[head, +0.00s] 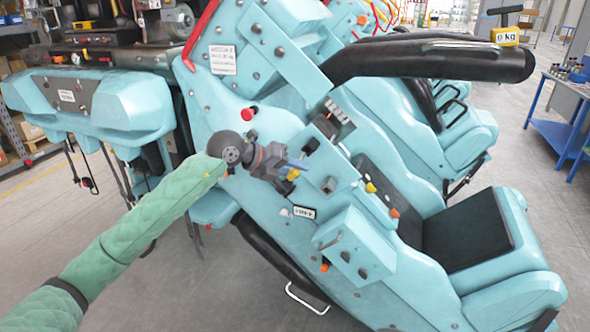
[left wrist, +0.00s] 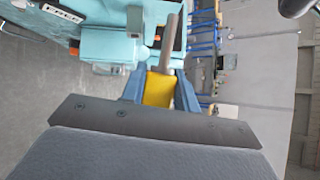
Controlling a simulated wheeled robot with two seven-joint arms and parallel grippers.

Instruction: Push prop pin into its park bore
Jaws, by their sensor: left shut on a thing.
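My left gripper (head: 290,167) comes in from the left and is at the side of the teal coaster car (head: 262,218). In the left wrist view, the gripper's blue fingers (left wrist: 159,92) are shut on the yellow grip of the prop pin (left wrist: 158,88). I cannot pick out the park bore, nor tell whether the shaft tip touches anything. My right gripper is not in view.
A teal box with dark knobs (head: 355,246) sits below the gripper. A red knob (head: 249,113) is above it. A blue table (head: 560,118) stands at the far right. Grey floor is clear at lower left.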

